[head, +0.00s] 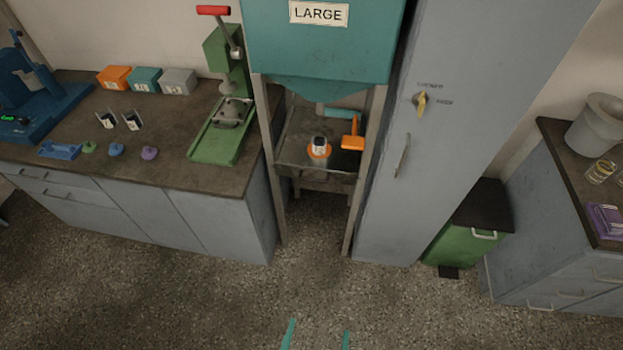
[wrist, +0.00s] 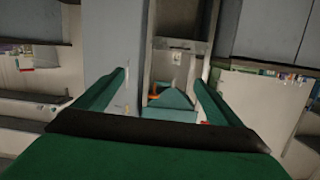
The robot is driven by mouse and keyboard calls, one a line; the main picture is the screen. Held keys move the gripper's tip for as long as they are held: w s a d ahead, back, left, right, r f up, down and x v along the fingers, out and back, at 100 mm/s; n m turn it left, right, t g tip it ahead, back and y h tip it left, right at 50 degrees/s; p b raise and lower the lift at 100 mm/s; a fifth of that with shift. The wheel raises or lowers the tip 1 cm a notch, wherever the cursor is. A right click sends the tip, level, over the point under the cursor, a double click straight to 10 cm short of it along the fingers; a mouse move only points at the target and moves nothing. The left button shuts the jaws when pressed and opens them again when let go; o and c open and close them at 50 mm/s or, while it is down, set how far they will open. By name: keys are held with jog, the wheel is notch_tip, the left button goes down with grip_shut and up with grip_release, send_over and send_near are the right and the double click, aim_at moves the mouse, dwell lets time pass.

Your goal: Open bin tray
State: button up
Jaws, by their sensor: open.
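A teal bin (head: 325,45) labelled LARGE stands in a grey metal frame, and its funnel underside also shows in the wrist view (wrist: 175,99). Under it is a dark metal tray (head: 317,177). A white and orange container (head: 319,150) stands there. An orange handle (head: 352,142) sits at the right below the funnel, joined to a teal bar; it shows orange in the wrist view (wrist: 154,96). My gripper (head: 317,336) is open and empty at the bottom of the head view, apart from the bin; its green fingers frame the wrist view (wrist: 161,80).
A grey locker (head: 445,130) with a yellow knob stands right of the bin. Left is a counter (head: 60,125) with a green press (head: 222,125) and small boxes. A green pedal bin (head: 465,245) stands further right. The floor (head: 190,290) in front is clear.

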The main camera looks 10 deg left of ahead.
jog(key=shift+o, duration=0.5)
jog(key=w+a+f, duration=0.1)
jog(key=w+f, duration=0.1)
jog(key=w, duration=0.3)
jog(key=w+a+f+m+t, duration=0.1)
jog(key=w+a+f, duration=0.1)
jog(key=w, duration=0.3)
jog(key=shift+w+a+f, duration=0.2)
jog(key=shift+a+f, duration=0.05)
jog(key=shift+f, duration=0.5)
jog(key=n+t, duration=0.1)
jog(key=n, duration=0.1)
send_near(313, 180)
jog(key=shift+y, duration=0.3)
jog(key=shift+w+d+f, duration=0.1)
jog(key=shift+w, duration=2.45)
jog(key=shift+w+d+f, duration=0.1)
jog(key=shift+w, duration=2.5)
jog(key=shift+c, duration=0.3)
